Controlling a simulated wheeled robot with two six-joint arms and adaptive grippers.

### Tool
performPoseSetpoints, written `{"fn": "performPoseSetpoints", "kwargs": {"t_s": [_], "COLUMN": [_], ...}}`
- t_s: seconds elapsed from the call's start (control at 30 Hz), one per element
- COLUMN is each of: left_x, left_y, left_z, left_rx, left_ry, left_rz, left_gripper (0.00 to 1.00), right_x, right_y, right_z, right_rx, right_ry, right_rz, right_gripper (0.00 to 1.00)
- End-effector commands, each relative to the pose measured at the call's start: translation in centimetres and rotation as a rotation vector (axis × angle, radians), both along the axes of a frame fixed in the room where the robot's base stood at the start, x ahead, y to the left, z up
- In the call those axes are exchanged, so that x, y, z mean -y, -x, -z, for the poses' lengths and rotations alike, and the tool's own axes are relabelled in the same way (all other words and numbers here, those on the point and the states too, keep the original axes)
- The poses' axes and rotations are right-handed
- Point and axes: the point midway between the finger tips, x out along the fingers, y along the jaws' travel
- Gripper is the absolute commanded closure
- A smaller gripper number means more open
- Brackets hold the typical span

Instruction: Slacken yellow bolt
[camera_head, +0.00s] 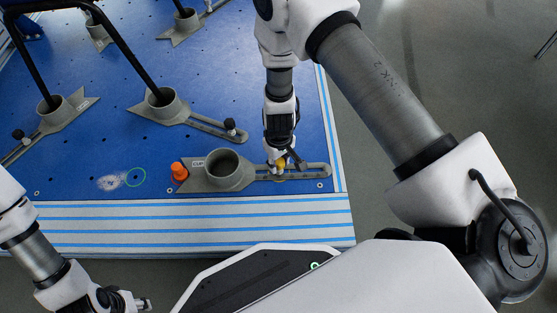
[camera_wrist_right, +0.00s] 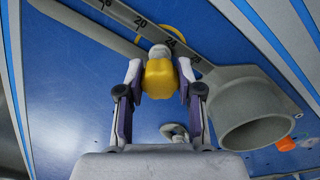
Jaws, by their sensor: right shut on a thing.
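The yellow bolt (camera_head: 281,163) sits on the slotted arm of a grey clamp (camera_head: 200,182) near the front edge of the blue table. In the right wrist view the yellow bolt (camera_wrist_right: 160,78) is between the two fingers. My right gripper (camera_head: 279,160) points down over it and is shut on it; the right wrist view shows the gripper (camera_wrist_right: 160,85) with a finger on each side of the bolt. My left gripper (camera_head: 140,303) is at the lower left, away from the table top; its fingers are too small to read.
The clamp's empty round cup (camera_head: 228,168) is left of the bolt, with an orange knob (camera_head: 179,171) at its far end.

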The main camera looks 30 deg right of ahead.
Motion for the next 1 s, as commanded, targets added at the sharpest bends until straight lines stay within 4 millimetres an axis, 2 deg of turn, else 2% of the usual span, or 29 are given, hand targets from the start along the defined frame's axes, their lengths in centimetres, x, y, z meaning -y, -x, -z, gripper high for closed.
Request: {"fn": "performPoseSetpoints", "kwargs": {"t_s": [0.07,0.47,0.8,1.0], "left_x": [0.0,0.0,0.0,0.0], "left_y": [0.0,0.0,0.0,0.0], "left_z": [0.8,0.9,3.5,4.3], "left_rx": [0.0,0.0,0.0,0.0], "left_ry": [0.0,0.0,0.0,0.0], "left_rz": [0.0,0.0,0.0,0.0], "left_gripper": [0.6,0.6,0.6,0.6], "right_x": [0.0,0.0,0.0,0.0], "right_y": [0.0,0.0,0.0,0.0], "right_z": [0.3,0.1,0.4,0.2], "right_rx": [0.0,0.0,0.0,0.0], "right_ry": [0.0,0.0,0.0,0.0], "right_rz": [-0.044,-0.084,-0.305,-0.415], "right_gripper": [1.0,1.0,1.0,1.0]}}
